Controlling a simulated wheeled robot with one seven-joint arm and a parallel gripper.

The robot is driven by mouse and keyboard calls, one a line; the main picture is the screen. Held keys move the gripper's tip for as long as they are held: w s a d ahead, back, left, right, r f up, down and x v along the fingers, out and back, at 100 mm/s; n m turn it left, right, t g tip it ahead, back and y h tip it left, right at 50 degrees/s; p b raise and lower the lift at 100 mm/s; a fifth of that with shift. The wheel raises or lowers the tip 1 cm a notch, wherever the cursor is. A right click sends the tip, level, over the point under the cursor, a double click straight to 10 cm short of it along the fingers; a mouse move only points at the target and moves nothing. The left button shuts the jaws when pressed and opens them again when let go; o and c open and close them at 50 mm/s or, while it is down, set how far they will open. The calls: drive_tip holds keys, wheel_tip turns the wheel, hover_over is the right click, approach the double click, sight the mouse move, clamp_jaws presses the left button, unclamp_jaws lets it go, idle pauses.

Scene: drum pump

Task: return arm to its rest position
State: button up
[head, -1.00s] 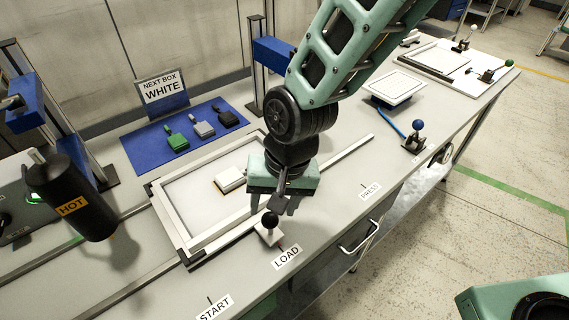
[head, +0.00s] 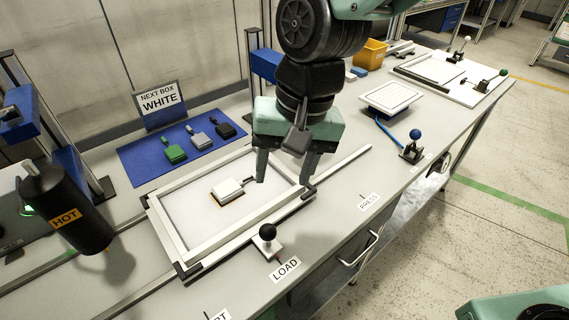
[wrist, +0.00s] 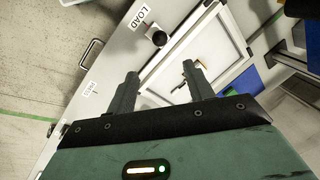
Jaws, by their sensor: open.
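My gripper (head: 284,172) is open and empty in the head view. It hangs above the right part of the white-framed tray (head: 160,228), with its two fingers apart and pointing down. In the wrist view my gripper (wrist: 160,85) shows both fingers spread with nothing between them. My arm comes down from the top of the head view. The black-knobbed lever (head: 268,233) by the LOAD label stands apart from the fingers, to their lower left. It also shows in the wrist view (wrist: 158,37).
A white block with a handle (head: 228,189) lies inside the frame. Green, grey and black stamps lie on a blue mat (head: 140,171). A black HOT cylinder (head: 70,212) is at left. A blue-knobbed lever (head: 412,146) and a white plate (head: 391,97) are at right.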

drive_tip(key=s+d+f+n+h, duration=0.1)
drive_tip(key=s+d+n, duration=0.6)
drive_tip(key=s+d, duration=0.4)
drive_tip(key=shift+d+h, duration=0.3)
drive_tip(key=shift+d, duration=0.3)
idle(1.1)
